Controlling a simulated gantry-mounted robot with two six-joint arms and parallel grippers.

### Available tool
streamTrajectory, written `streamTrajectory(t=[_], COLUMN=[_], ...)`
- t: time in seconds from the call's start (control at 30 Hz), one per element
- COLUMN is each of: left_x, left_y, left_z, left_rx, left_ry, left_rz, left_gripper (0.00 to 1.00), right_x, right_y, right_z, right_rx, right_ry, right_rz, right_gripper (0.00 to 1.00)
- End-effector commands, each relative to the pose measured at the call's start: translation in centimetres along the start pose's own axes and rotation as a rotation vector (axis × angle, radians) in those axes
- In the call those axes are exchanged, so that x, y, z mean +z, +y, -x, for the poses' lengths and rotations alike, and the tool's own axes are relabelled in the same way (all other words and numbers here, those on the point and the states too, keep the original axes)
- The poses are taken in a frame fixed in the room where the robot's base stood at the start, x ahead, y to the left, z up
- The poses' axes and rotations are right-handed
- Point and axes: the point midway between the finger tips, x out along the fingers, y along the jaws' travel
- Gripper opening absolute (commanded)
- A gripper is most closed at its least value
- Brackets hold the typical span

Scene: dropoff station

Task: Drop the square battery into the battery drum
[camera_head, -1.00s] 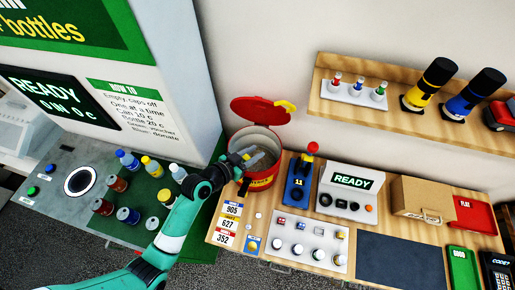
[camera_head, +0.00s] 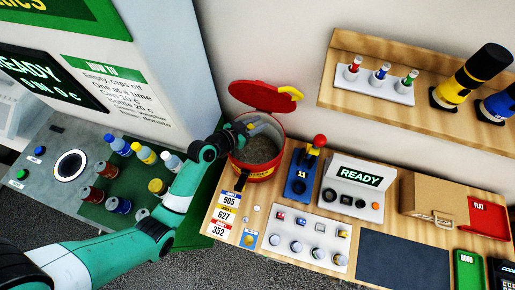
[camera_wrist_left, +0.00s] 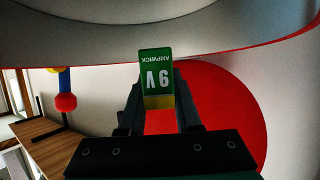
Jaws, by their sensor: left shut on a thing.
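The battery drum (camera_head: 262,174) is a red bucket with a yellow label and its red lid (camera_head: 263,96) tipped open at the back. My left gripper (camera_head: 256,124) is at the upper left of the drum's mouth, in front of the hinge side. In the left wrist view the gripper (camera_wrist_left: 158,100) is shut on the square battery (camera_wrist_left: 156,68), a green block marked 9V with a yellow end. The drum's rim (camera_wrist_left: 160,50) curves across the top there, and the red lid (camera_wrist_left: 225,110) is behind. The battery is too small to make out in the head view. My right gripper is not in view.
A blue joystick stand (camera_head: 300,178) with a red knob stands right of the drum. Bottles and cans (camera_head: 145,152) stand at left near my arm. A wall shelf (camera_head: 420,112) hangs upper right.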

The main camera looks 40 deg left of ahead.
Motion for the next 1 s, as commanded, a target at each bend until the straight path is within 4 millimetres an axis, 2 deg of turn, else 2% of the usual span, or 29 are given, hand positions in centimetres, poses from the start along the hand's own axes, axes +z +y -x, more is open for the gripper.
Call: streamTrajectory(t=[0.03, 0.1, 0.37, 0.4, 0.57, 0.87, 1.0], left_x=[0.9, 1.2, 1.1, 1.1, 1.1, 1.1, 1.1], left_y=[0.0, 0.0, 0.0, 0.0, 0.0, 0.0, 0.0], left_z=[-0.4, -0.5, -0.5, -0.5, -0.5, -0.3, 1.0], left_rx=[0.000, 0.000, 0.000, 0.000, 0.000, 0.000, -0.001], left_ry=[0.000, 0.001, 0.001, 0.001, 0.001, 0.000, 0.001], left_rz=[0.001, 0.001, 0.001, 0.001, 0.000, 0.001, 0.001], left_gripper=[0.00, 0.00, 0.00, 0.39, 0.67, 0.67, 0.67], right_x=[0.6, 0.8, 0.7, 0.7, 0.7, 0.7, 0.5], right_y=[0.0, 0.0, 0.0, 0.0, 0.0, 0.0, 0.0], right_z=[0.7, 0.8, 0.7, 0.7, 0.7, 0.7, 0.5], right_rx=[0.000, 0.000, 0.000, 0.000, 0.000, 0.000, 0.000], right_ry=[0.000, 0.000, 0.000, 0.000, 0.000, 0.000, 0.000], right_rz=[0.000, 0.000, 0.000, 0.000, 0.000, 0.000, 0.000], right_gripper=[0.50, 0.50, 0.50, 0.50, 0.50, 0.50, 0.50])
